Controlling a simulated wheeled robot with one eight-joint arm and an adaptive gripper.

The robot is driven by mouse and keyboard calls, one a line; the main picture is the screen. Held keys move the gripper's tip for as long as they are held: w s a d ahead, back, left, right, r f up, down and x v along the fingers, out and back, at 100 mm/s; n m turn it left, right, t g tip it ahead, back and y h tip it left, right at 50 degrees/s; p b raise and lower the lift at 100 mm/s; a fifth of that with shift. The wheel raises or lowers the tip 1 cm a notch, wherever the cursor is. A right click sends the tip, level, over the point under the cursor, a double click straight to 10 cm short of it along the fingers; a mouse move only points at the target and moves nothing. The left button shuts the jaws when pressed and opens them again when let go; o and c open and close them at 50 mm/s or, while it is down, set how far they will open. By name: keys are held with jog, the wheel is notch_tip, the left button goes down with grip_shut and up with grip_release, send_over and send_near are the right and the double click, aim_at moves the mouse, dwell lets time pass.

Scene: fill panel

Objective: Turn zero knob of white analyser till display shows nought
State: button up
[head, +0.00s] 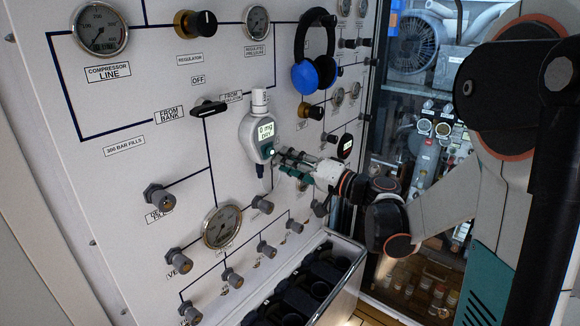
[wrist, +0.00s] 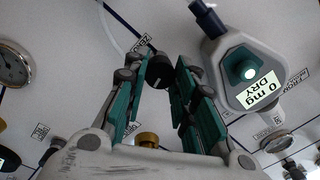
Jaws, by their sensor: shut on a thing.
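The white analyser (head: 258,137) hangs on the panel in the head view, left of my gripper (head: 281,160). It also shows at the upper right of the wrist view (wrist: 238,58), upside down. Its display (wrist: 259,91) reads "0 mg DRY", and a green light glows beside it. In the wrist view my gripper (wrist: 158,76) has its green-padded fingers closed on a black knob (wrist: 159,71). A label beside the knob appears to read "ZERO" (wrist: 147,40). In the head view my fingers hide the knob.
Blue-and-black ear defenders (head: 315,74) hang above my gripper. Gauges, valves and knobs crowd the panel, with a round gauge (head: 222,226) lower left. A dark tray (head: 318,280) stands below. A glazed cabinet (head: 410,130) is at the right.

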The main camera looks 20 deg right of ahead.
jog(key=shift+m+b, duration=0.3)
jog(key=shift+m, duration=0.8)
jog(key=o, duration=1.1)
jog(key=shift+c, duration=0.2)
jog(key=v, duration=1.2)
jog(key=shift+f, duration=0.15)
